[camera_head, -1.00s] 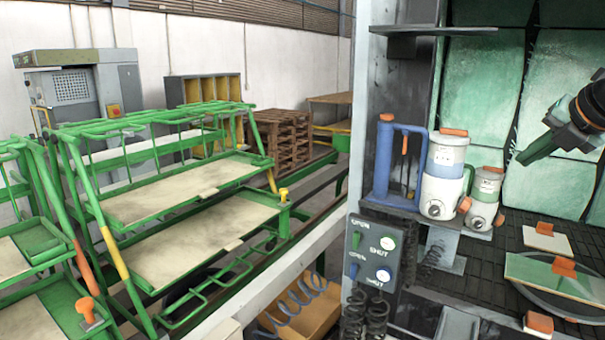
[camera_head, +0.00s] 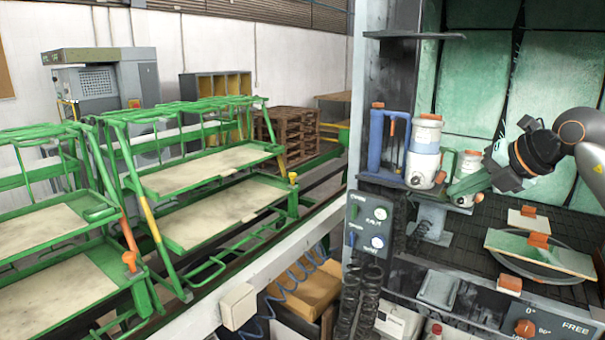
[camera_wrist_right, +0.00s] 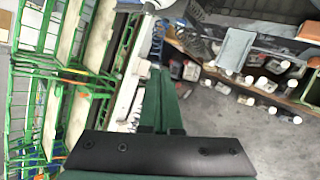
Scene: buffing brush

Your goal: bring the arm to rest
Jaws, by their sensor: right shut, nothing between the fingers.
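My right gripper (camera_head: 464,185) comes in from the right in the head view. Its green fingers point left, and its wrist is dark with an orange ring. The fingers lie together with nothing between them. In the wrist view the closed green fingers (camera_wrist_right: 163,95) extend upward over the floor and racks. My left gripper does not show.
Two pots, a white one (camera_head: 424,150) and a partly covered one (camera_head: 467,163), stand beside a blue handled stand (camera_head: 377,150). A green plate (camera_head: 540,254) lies on a round turntable. A control box (camera_head: 367,222) hangs in front. Green racks (camera_head: 210,170) stand left.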

